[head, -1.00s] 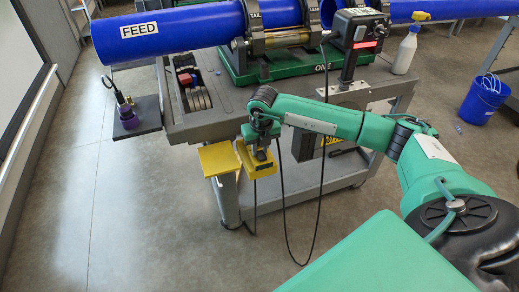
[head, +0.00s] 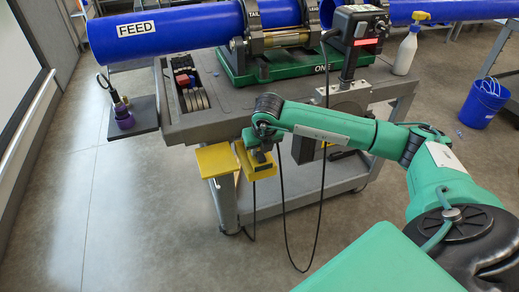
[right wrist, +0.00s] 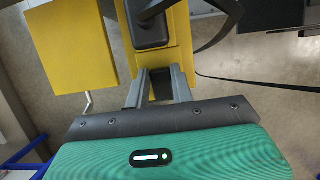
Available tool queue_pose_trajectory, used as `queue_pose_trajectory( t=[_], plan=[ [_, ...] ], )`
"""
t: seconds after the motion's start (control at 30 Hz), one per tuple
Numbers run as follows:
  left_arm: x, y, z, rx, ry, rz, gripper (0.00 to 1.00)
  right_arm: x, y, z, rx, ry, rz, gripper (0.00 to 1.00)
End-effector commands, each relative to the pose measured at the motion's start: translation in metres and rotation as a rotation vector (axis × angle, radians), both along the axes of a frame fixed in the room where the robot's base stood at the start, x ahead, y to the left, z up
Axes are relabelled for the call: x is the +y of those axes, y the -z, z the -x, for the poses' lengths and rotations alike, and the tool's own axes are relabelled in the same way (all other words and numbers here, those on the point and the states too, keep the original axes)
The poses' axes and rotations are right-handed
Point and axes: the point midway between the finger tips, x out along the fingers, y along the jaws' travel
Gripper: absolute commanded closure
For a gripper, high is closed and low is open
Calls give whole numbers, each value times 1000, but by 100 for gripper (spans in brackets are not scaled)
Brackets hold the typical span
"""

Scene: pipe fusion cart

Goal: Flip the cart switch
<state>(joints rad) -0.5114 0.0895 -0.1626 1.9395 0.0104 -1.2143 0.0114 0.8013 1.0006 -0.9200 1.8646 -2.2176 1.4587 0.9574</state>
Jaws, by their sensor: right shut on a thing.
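The yellow box (head: 262,171), with a dark part on its face, is at the front of the grey cart (head: 222,127). In the right wrist view the yellow box (right wrist: 165,65) carries a black lever-like part (right wrist: 150,32). My right gripper (head: 262,152) comes in from the right and is at the box. In the right wrist view its two grey fingers (right wrist: 157,84) reach the box's near edge, shut on it. The exact contact is partly hidden. I cannot tell which way the black part is set. My left gripper is in neither view.
A flat yellow plate (head: 217,159) stands left of the box. Black cables (head: 283,215) hang below to the floor. A blue FEED pipe (head: 170,33) lies across the top. A spray bottle (head: 405,52) stands at the cart's right end. The left floor is clear.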

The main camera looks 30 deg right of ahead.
Motion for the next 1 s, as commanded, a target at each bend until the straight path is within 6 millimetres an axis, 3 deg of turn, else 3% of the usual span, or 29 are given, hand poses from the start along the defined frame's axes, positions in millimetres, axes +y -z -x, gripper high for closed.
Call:
queue_pose_trajectory(
  t=[0.07, 0.1, 0.2, 0.57, 0.67, 1.0],
  plan=[
    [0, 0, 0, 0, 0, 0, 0, 0, 0, 0, -1, 0, 0, 99],
    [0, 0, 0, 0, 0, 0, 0, 0, 0, 0, -1, 0, 0, 69],
    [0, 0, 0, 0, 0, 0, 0, 0, 0, 0, -1, 0, 0, 55],
    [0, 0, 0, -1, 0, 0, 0, 1, -7, 1, -2, -1, 0, 55],
    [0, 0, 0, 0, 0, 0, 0, 1, -20, 6, -3, -1, 1, 55],
    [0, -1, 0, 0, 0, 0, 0, 7, -93, 29, -5, -1, 1, 55]
  ],
)
